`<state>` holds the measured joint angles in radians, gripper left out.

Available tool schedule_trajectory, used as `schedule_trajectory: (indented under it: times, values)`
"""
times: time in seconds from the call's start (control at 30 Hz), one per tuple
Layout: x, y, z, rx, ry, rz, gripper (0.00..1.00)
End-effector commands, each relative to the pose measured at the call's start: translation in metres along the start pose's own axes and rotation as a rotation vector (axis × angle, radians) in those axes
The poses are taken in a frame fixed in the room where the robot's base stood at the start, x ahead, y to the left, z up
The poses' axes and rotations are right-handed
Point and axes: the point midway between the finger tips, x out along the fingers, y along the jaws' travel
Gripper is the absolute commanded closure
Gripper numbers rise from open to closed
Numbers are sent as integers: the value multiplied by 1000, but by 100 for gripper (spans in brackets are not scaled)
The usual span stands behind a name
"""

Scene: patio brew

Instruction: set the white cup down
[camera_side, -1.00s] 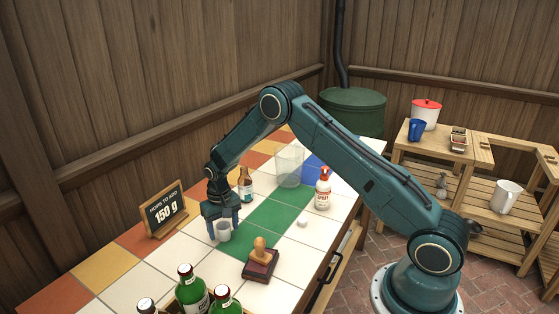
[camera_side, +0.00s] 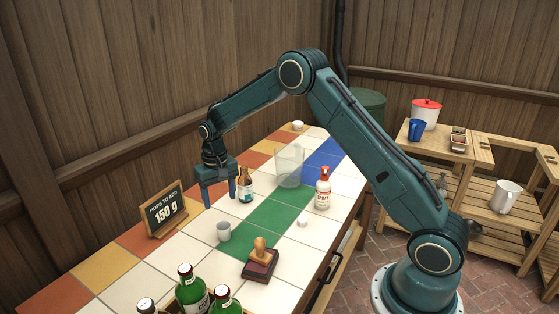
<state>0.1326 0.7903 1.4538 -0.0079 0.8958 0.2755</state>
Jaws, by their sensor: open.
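The white cup (camera_side: 224,232), small and greyish in this light, stands upright on the tiled counter (camera_side: 185,250), beside the green tiles and left of the stamp. My gripper (camera_side: 220,202) is open and empty. It points down, above and slightly left of the cup, with a gap between its fingertips and the cup.
A brown bottle (camera_side: 245,185) stands close to the right of my gripper. A sign reading 150 g (camera_side: 166,210) is at left.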

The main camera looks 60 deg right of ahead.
Motion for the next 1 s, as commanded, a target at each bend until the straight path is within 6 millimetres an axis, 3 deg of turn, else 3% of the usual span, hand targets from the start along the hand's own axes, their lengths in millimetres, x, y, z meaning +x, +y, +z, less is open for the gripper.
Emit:
schedule_trajectory:
  times: [0.73, 0.87, 1.0]
  values:
    - [-7, 0, 1, -2, 2, -1, 37]
    - [-17, 0, 5, -9, 11, -3, 37]
    - [-41, -1, 14, -25, 33, -9, 37]
